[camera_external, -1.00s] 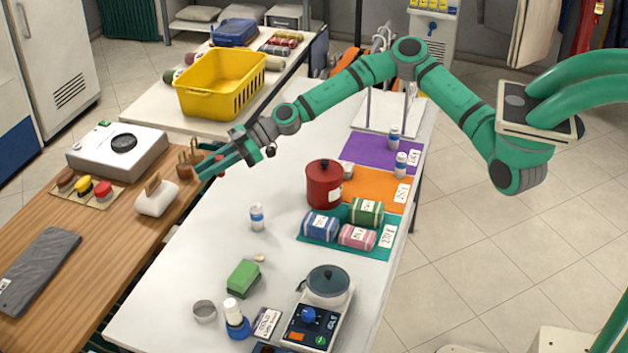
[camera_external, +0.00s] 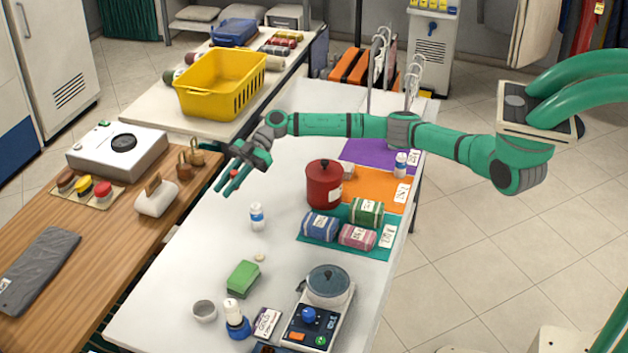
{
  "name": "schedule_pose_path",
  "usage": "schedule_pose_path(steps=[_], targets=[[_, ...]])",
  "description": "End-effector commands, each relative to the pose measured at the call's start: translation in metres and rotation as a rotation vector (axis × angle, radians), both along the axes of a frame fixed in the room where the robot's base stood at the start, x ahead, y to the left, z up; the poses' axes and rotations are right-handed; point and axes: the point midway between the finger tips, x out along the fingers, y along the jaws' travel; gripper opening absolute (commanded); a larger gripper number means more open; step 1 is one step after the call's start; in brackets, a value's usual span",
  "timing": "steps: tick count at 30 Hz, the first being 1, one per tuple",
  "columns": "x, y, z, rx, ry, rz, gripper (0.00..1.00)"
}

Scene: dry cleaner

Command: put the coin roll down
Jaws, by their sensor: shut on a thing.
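My gripper (camera_external: 228,186) is over the left part of the long white table (camera_external: 180,270), fingers pointing down and to the left. It is shut on a small red thing (camera_external: 234,174), seemingly the coin roll, which shows only as a bit of red between the green fingers. Most of it is hidden by the fingers. The gripper is apparently above the tabletop; the exact gap cannot be told.
A white bottle (camera_external: 257,217) stands just in front of the gripper. A yellow basket (camera_external: 220,85) stands behind. The wooden counter (camera_external: 95,262) is at left, with bare white tabletop between.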

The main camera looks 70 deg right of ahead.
Motion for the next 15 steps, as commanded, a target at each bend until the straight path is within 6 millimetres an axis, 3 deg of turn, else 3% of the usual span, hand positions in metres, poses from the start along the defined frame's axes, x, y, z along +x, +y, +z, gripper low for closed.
schedule_pose_path(steps=[1,6,12,15], targets=[[-0.002,-0.023,-0.015,0.003,0.008,0.013,0.0],[-0.019,-0.087,-0.047,-0.002,0.013,0.062,0.0],[-0.037,-0.139,-0.064,-0.005,0.016,0.075,0.0],[-0.041,-0.152,-0.067,-0.006,0.017,0.077,0.0]])
